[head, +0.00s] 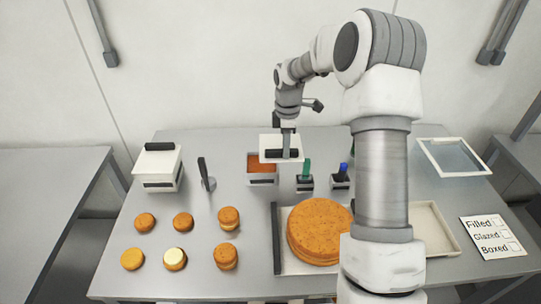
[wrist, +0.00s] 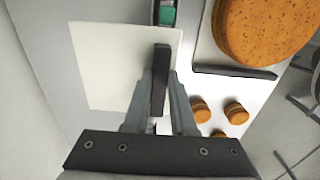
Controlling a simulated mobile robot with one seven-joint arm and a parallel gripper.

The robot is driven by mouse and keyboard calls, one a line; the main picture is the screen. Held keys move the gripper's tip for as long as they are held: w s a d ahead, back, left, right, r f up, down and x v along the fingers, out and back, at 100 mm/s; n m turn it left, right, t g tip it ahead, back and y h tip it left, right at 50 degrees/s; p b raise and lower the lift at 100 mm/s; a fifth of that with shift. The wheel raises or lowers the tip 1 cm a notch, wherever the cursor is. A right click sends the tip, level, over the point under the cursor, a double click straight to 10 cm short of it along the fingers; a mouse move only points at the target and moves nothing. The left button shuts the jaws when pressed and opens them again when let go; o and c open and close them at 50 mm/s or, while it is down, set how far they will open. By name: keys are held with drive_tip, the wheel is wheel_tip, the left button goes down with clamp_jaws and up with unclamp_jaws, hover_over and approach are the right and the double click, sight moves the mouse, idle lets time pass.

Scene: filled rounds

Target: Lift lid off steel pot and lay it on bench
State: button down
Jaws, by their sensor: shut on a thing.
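My gripper (head: 284,148) is shut on the black handle of a white square lid (head: 267,143) and holds it in the air. In the wrist view the lid (wrist: 110,65) spreads out beyond the fingers (wrist: 161,98), with the handle between them. The steel pot (head: 262,181) stands on the bench below and slightly left of the lid, its top open in front. Orange-brown filling (head: 258,166) shows in it. The lid hides the pot's back part in the head view.
A second lidded pot (head: 159,182) stands at the left on the grey bench (head: 110,270). Bare bench lies behind.

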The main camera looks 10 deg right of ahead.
drive_tip(key=s+d+r, duration=0.1)
drive_tip(key=d+r, duration=0.1)
drive_tip(key=s+d+r, duration=0.1)
drive_tip(key=d, duration=0.1)
drive_tip(key=shift+s, duration=0.3)
drive_tip(key=shift+s+d+r, duration=0.1)
drive_tip(key=shift+d+r, duration=0.05)
drive_tip(key=shift+r, duration=0.45)
wheel_tip(320, 180, up, 4)
drive_tip(key=p, duration=0.3)
